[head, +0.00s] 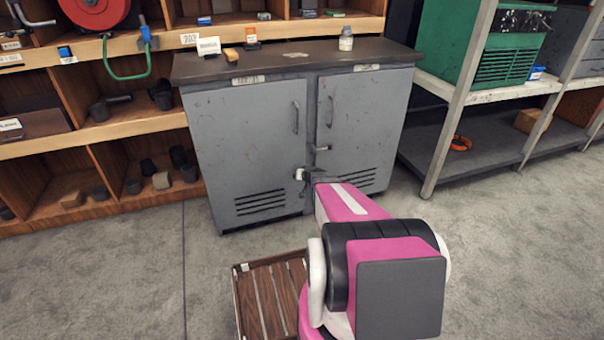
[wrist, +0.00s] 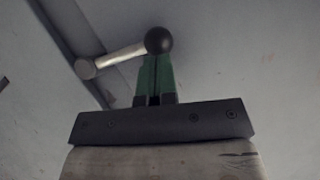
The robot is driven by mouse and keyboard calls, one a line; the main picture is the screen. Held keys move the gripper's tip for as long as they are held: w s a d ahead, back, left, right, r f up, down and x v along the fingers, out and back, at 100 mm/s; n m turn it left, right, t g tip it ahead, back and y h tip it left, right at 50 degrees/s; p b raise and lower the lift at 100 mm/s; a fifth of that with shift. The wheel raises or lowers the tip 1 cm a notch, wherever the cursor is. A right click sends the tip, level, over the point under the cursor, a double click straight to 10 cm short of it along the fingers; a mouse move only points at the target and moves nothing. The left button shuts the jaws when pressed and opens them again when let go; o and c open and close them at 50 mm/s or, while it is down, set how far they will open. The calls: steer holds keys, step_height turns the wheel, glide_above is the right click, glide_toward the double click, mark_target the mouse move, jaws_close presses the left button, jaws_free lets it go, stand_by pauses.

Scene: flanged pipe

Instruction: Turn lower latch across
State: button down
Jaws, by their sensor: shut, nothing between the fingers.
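The grey two-door cabinet (head: 245,145) stands ahead, with my gripper (head: 304,175) low at the seam between its doors. In the wrist view the lower latch is a pale metal lever (wrist: 120,55) with a black ball knob (wrist: 159,41). Its round pivot (wrist: 86,68) is beside the dark door seam, and the lever slants up and right to the knob. My gripper's green fingers (wrist: 157,62) are shut and empty, their tips right at the knob; contact cannot be told. In the head view my gripper mostly hides this latch.
Another latch (head: 322,149) sits higher on the right door, below two vertical handles (head: 296,117). A slatted wooden crate (head: 268,296) is on the floor beside my arm. Shelving stands left, a metal rack (head: 455,110) right. Floor left of the crate is clear.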

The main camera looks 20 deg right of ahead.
steer(key=shift+a+f+n+h, duration=0.45)
steer(key=shift+f+n+h, duration=0.15)
steer(key=shift+f+h, duration=0.25)
steer(key=w+r+v, duration=0.1)
steer(key=r+v, duration=0.1)
steer(key=v, duration=1.1)
steer(key=shift+w+d+r, duration=0.2)
steer(key=shift+w+d, duration=0.2)
